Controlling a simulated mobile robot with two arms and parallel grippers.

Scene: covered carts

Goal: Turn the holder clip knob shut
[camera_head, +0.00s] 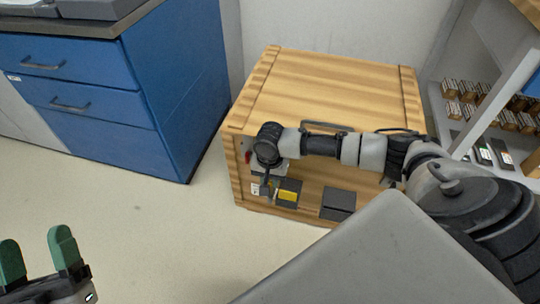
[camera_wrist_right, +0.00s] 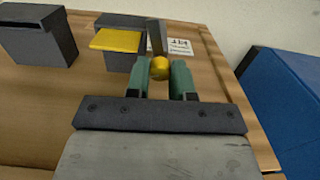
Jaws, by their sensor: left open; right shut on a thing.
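In the right wrist view, a yellow round knob (camera_wrist_right: 160,67) sits between the two green fingertips of my right gripper (camera_wrist_right: 160,75). The gripper is shut on it. A dark clip bar (camera_wrist_right: 155,38) stands just beyond the knob, beside a grey holder with a yellow top (camera_wrist_right: 117,41). In the head view the holder's yellow part (camera_head: 289,194) shows low on the front of the wooden crate (camera_head: 335,85). My right gripper's fingers are largely hidden there by the wrist. My left gripper (camera_head: 38,262) is open and empty over the floor at the lower left.
A second dark grey box (camera_head: 338,204) is on the crate front to the right of the holder; a white label (camera_wrist_right: 180,46) is near the knob. A blue drawer cabinet (camera_head: 120,95) stands left, and a shelf with several small boxes (camera_head: 480,105) stands right. The floor between is clear.

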